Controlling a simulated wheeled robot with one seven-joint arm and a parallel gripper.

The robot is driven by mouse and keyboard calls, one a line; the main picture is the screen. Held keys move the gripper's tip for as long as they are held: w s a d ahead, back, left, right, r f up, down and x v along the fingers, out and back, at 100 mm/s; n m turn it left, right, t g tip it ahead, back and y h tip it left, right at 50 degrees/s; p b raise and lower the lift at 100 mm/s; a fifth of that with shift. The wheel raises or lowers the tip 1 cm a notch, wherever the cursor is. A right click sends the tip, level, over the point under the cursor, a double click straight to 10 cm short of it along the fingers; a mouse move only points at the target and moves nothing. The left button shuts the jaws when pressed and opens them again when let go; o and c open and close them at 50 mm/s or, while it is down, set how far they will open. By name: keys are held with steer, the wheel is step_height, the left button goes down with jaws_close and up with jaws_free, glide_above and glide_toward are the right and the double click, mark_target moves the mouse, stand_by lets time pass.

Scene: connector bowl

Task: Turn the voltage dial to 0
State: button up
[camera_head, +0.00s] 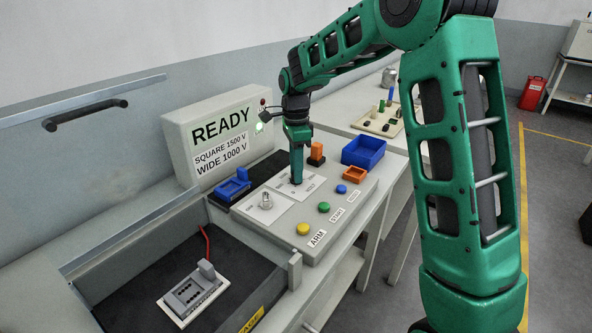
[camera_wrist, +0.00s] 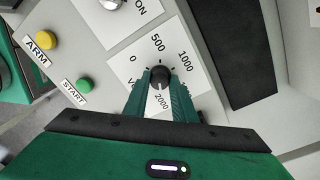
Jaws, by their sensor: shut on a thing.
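The voltage dial (camera_wrist: 160,74) is a small dark knob on a white plate with 0, 500, 1000 and 2000 readable around it in the wrist view. A further label is partly covered by a finger. My gripper (camera_wrist: 160,84) is shut on the dial, with one green finger on each side. I cannot tell clearly which number the dial points to. In the head view my gripper (camera_head: 296,181) reaches down onto the control panel (camera_head: 335,208) and hides the dial.
Yellow ARM (camera_head: 303,229), green START (camera_head: 324,207) and blue (camera_head: 341,189) buttons sit along the panel's front. A metal switch (camera_head: 266,202) stands left of my gripper. Behind is a sign box (camera_head: 222,135) reading READY, SQUARE 1500 V, WIDE 1000 V. A blue bin (camera_head: 363,152) stands to the right.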

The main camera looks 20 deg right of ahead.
steer(key=n, duration=0.6)
steer(key=shift+w+r, duration=0.15)
steer(key=shift+w, duration=0.15)
steer(key=n, duration=1)
steer(key=shift+a+n+t+h, duration=0.1)
steer(key=shift+n+t+h, duration=0.2)
steer(key=shift+n, duration=0.1)
steer(key=n, duration=0.6)
steer(key=shift+s, duration=0.1)
steer(key=n, duration=0.6)
steer(key=shift+n+t, duration=0.3)
steer(key=shift+n, duration=0.1)
steer(key=n, duration=0.6)
steer(key=shift+s+d, duration=0.1)
steer(key=shift+d, duration=0.15)
steer(key=n, duration=0.5)
steer(key=shift+n+y, duration=0.3)
steer(key=shift+y, duration=0.1)
steer(key=n, duration=0.5)
steer(key=shift+a+n, duration=0.2)
steer(key=shift+n, duration=0.1)
